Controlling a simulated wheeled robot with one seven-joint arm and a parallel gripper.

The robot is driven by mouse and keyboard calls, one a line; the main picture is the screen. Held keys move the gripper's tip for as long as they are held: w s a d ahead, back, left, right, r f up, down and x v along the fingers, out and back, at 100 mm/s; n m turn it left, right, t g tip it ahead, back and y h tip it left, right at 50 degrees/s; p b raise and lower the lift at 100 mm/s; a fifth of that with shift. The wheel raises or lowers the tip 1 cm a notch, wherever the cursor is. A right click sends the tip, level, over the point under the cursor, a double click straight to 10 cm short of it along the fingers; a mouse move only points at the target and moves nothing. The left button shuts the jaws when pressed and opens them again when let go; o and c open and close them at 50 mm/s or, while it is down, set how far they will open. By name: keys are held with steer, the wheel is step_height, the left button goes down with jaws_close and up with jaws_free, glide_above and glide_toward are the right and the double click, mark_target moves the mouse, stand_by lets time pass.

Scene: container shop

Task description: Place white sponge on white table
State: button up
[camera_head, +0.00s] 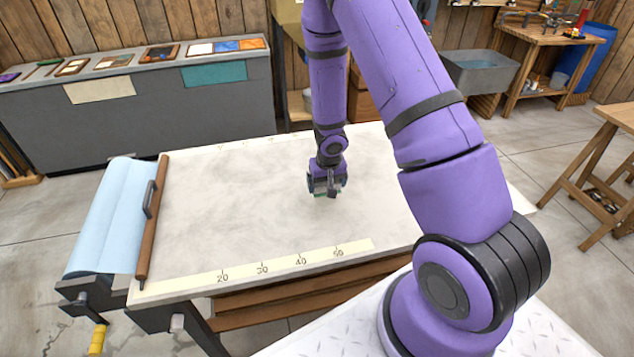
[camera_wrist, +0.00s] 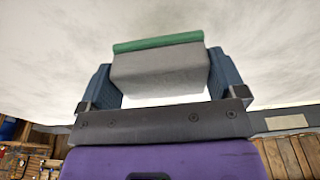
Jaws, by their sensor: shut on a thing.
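The white sponge (camera_wrist: 160,72) shows in the wrist view as a pale grey-white block with a green layer along its far edge. It sits between the two dark blue fingers of my gripper (camera_head: 327,188), which is shut on it. In the head view the sponge is small and mostly hidden by the gripper. The gripper points down over the middle of the white table (camera_head: 230,200), close to its surface. I cannot tell whether the sponge touches the table.
A ruler strip (camera_head: 262,269) runs along the table's front edge. A light blue roll (camera_head: 115,215) and a wooden bar (camera_head: 152,222) are at its left end. A grey counter (camera_head: 130,110) stands behind. The tabletop around the gripper is clear.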

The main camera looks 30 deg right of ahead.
steer(key=shift+w+f, duration=0.15)
steer(key=shift+w, duration=1.2)
steer(key=shift+w+f, duration=0.15)
steer(key=shift+w, duration=1.2)
steer(key=shift+f, duration=1.7)
steer(key=o, duration=0.5)
steer(key=shift+o, duration=0.2)
